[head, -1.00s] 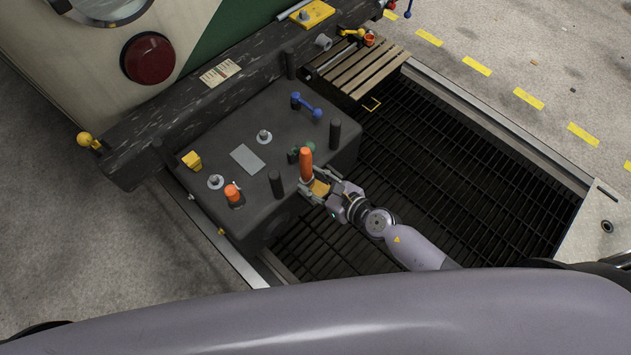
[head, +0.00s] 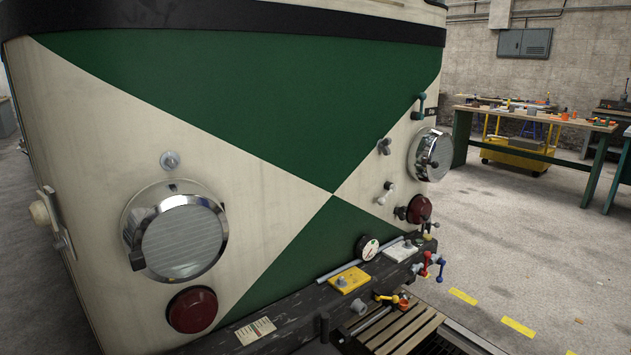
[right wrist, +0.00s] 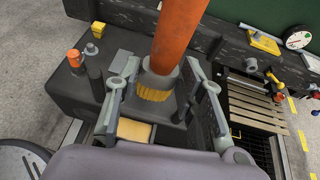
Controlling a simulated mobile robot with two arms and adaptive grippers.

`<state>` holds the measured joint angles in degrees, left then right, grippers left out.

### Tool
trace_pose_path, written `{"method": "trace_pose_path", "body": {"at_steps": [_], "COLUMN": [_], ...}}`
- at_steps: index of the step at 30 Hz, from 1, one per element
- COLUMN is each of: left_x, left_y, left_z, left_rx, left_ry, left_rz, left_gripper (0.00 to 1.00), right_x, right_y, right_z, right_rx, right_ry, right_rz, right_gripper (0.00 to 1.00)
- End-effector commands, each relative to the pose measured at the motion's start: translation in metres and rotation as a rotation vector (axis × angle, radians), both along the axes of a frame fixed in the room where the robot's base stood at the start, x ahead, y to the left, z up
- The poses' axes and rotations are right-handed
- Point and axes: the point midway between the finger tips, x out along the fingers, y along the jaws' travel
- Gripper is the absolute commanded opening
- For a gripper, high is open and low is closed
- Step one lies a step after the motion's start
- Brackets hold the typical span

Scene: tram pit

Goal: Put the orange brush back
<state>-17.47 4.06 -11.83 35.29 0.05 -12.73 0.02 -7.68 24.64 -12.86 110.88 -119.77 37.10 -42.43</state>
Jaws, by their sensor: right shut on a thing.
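The orange brush (right wrist: 180,35) is large in the right wrist view, with an orange handle, a grey collar and yellow bristles (right wrist: 154,88). It leans slightly, handle end up and bristles down. My right gripper (right wrist: 163,78) has a finger on each side of it and is shut on it. The brush is in front of a dark coupler block (right wrist: 70,98); whether the bristles touch anything is hidden. The head view shows neither gripper nor the brush.
A small orange-topped part (right wrist: 74,58) stands on the block. Wooden slats (right wrist: 255,108) lie beside the dark grating. In the head view, a yellow plate (head: 350,281) lies on the bumper beam below the tram front (head: 330,130). A workbench (head: 535,117) stands at the back right.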

Motion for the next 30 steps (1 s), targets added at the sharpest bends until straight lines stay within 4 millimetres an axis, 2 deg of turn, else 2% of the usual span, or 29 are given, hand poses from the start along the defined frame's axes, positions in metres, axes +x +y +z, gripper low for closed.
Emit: {"method": "trace_pose_path", "body": {"at_steps": [1,3,6,10,12,16,30], "left_x": [0.001,0.003,0.006,0.008,0.009,0.009,0.008], "left_y": [0.002,0.004,0.007,0.009,0.01,0.01,0.009], "left_z": [0.006,0.011,0.016,0.02,0.022,0.023,0.022], "left_rx": [0.002,0.004,0.008,0.01,0.011,0.011,0.01], "left_ry": [-0.002,-0.005,-0.01,-0.013,-0.015,-0.015,-0.014], "left_rz": [0.0,0.001,0.003,0.004,0.004,0.004,0.002], "left_gripper": [0.0,0.0,0.0,0.0,0.0,0.0,0.0], "right_x": [-0.002,-0.01,-0.028,-0.051,-0.06,-0.069,-0.07], "right_y": [-0.013,-0.028,-0.046,-0.06,-0.065,-0.07,-0.066], "right_z": [0.035,0.071,0.114,0.149,0.16,0.169,0.174], "right_rx": [-0.004,-0.003,-0.002,0.001,0.002,0.001,0.003], "right_ry": [-0.011,-0.009,-0.006,-0.001,-0.001,0.003,-0.001], "right_rz": [0.024,0.059,0.109,0.156,0.171,0.185,0.21], "right_gripper": [0.07,0.07,0.07,0.07,0.07,0.07,0.07]}}
